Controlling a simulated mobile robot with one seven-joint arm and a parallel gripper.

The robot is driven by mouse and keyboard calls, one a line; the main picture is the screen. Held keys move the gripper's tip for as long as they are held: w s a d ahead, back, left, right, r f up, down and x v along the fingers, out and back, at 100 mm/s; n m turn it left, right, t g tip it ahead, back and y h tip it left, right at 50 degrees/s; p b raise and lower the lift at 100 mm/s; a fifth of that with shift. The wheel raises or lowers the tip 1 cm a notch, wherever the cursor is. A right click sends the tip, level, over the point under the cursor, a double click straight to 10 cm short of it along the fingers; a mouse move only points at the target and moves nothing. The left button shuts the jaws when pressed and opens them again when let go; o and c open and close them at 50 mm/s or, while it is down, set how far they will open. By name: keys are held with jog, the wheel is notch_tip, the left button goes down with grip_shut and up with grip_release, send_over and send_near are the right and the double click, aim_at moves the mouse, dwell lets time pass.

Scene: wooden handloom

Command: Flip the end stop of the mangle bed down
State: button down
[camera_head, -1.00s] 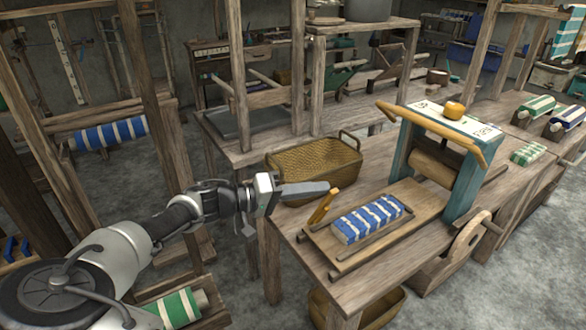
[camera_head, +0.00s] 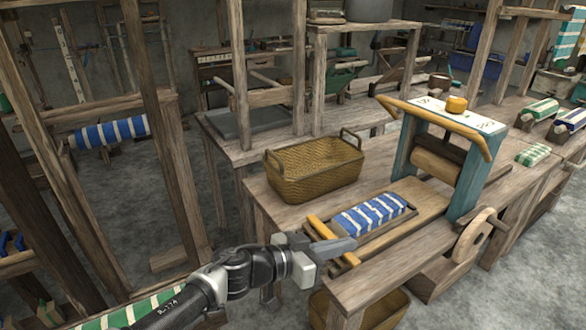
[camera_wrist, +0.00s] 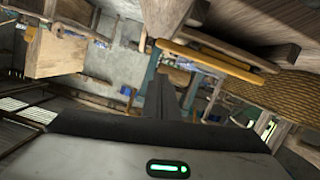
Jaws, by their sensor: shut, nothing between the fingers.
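The end stop (camera_head: 317,227) is a yellow-orange bar at the near-left end of the mangle bed (camera_head: 420,203). It lies low across that end, and its front part runs behind my gripper. It also shows as an orange bar (camera_wrist: 212,62) in the wrist view. My gripper (camera_head: 349,245) is shut and empty, its grey fingers pointing right over the front corner of the bed's end. The fingers (camera_wrist: 172,84) show dark in the wrist view, left of and below the bar. Whether they touch the bar I cannot tell.
A blue-and-white striped cloth roll (camera_head: 370,214) lies on the bed. The mangle frame (camera_head: 470,180) with its roller and yellow handle bar stands to the right, a wooden wheel (camera_head: 474,234) below it. A wicker basket (camera_head: 316,172) sits behind the bed on the table (camera_head: 375,290).

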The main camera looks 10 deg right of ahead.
aim_at(356, 259)
jog(key=shift+s+d+f+m+b, duration=0.15)
jog(key=shift+f+m+b, duration=0.1)
jog(key=shift+f, duration=0.3)
jog(key=shift+s+a+f+m+b, duration=0.15)
jog(key=shift+f+m, duration=0.1)
jog(key=shift+f, duration=0.25)
jog(key=shift+s+d+f+b, duration=0.1)
jog(key=shift+f+b, duration=0.15)
jog(key=shift+f, duration=0.3)
jog(key=shift+s+d+f+b, duration=0.1)
jog(key=shift+f+b, duration=0.1)
jog(key=shift+f, duration=0.3)
jog(key=shift+f, duration=0.1)
